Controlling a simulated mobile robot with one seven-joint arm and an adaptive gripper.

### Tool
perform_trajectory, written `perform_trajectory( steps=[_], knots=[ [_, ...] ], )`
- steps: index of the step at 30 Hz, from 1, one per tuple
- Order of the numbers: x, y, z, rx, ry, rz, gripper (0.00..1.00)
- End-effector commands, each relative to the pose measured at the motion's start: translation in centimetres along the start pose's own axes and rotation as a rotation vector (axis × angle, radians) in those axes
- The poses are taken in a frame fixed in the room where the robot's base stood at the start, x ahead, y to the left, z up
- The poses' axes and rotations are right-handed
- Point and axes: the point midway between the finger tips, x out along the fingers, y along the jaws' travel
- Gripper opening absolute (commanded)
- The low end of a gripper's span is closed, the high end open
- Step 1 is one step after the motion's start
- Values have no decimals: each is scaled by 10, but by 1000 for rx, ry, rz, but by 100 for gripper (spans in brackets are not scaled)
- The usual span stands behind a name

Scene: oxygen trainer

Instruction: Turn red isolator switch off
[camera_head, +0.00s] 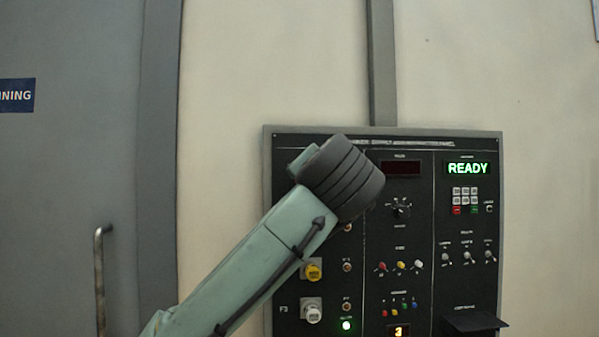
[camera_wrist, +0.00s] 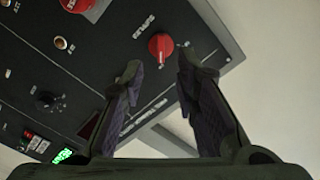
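A round red knob (camera_wrist: 161,46), with a raised grip, shows on the dark panel in the wrist view. It lies just beyond and between the fingertips of my gripper (camera_wrist: 158,66), which is open and empty, and appears apart from the fingers. A label beside the knob is too blurred to read. A second red knob or button (camera_wrist: 76,4) is cut off at the top edge. I cannot tell for sure which one is the isolator switch. In the head view, my arm hides the panel's upper left part, both large red controls and my gripper.
The dark control panel (camera_head: 420,226) on the cream wall has a lit green READY display (camera_head: 467,168), dials, small switches and coloured buttons. A yellow knob (camera_head: 312,271) and a white knob (camera_head: 312,313) sit close beside my arm. A small shelf (camera_head: 474,322) juts out lower right.

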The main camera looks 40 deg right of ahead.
Motion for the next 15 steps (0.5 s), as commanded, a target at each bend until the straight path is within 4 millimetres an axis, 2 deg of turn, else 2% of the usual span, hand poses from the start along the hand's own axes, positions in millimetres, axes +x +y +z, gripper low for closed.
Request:
perform_trajectory(
  steps=[1,7,15],
  knots=[
    [12,-3,-1,-1,-6,1,28],
    [46,-3,-1,-1,-4,-1,28],
    [66,-1,1,0,-1,-1,28]
  ],
)
